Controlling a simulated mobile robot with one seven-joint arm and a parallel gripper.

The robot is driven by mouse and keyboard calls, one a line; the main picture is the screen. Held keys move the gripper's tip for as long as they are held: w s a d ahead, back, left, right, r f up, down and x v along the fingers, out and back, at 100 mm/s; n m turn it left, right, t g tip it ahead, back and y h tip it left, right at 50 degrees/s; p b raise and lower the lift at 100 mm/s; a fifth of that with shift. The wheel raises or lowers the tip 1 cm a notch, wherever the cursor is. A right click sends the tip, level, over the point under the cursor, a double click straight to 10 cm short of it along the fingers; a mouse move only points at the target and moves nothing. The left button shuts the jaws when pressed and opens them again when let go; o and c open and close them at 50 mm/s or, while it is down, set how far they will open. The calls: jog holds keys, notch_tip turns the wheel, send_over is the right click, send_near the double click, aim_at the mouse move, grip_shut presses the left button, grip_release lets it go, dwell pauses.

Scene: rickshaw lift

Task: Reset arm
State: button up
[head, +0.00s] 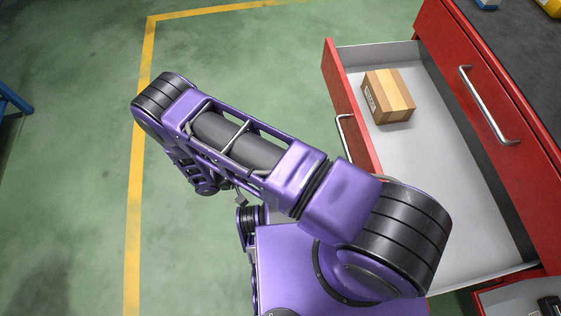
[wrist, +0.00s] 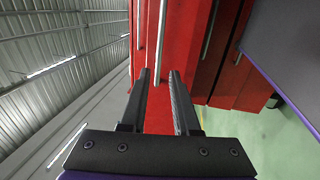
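My gripper (wrist: 159,88) shows in the wrist view with its two dark fingers apart and nothing between them. The red drawer fronts and their metal handles stand beyond the fingertips in that view. In the head view my purple arm is folded across the middle, reaching up and left from its base at the lower right. My gripper cannot be made out clearly there, as it is hidden beneath the arm links.
A red cabinet (head: 462,45) stands at the right with a drawer (head: 480,215) pulled open. A cardboard box (head: 388,96) lies inside the drawer. The drawer is close beside my arm. Green floor with a yellow line (head: 136,200) is clear at the left.

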jog(key=shift+v, duration=1)
